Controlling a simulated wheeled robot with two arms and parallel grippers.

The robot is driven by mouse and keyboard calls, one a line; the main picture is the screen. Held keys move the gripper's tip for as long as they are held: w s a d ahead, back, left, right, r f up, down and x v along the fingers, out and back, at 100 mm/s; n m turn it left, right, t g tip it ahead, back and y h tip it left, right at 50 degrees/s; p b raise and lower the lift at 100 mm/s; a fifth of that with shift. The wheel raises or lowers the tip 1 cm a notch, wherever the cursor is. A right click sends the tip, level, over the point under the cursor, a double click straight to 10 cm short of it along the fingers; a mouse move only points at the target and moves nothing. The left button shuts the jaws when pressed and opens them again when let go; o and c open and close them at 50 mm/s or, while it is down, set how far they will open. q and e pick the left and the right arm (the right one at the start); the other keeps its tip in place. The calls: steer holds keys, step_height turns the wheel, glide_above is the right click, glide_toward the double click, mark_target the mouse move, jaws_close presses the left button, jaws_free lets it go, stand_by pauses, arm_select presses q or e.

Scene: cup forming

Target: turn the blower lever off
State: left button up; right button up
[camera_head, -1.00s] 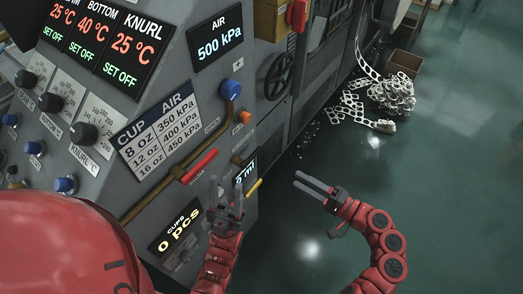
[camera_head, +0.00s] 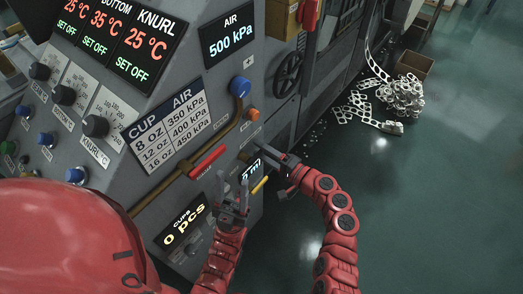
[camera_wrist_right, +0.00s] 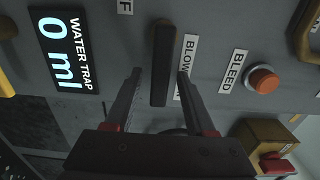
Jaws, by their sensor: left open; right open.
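The blower lever (camera_wrist_right: 162,62) is a dark bar in the right wrist view, beside a partly hidden label reading "BLOW". My right gripper (camera_wrist_right: 158,76) is open, with one finger on each side of the lever's lower part; I cannot tell whether either finger touches it. In the head view the right gripper (camera_head: 268,153) is at the panel's right edge, and I cannot make out the lever there. My left gripper (camera_head: 233,188) is open and empty in front of the lower panel, below a red-handled lever (camera_head: 208,162).
A yellow handle (camera_head: 259,185) sticks out between the grippers. The water trap display (camera_wrist_right: 60,50) reads 0 ml. An orange bleed button (camera_wrist_right: 263,79) sits right of the lever. White scrap (camera_head: 400,97) lies on the floor, which is open at right.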

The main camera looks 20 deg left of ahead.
jaws_close()
stand_by(0.3)
stand_by(1.2)
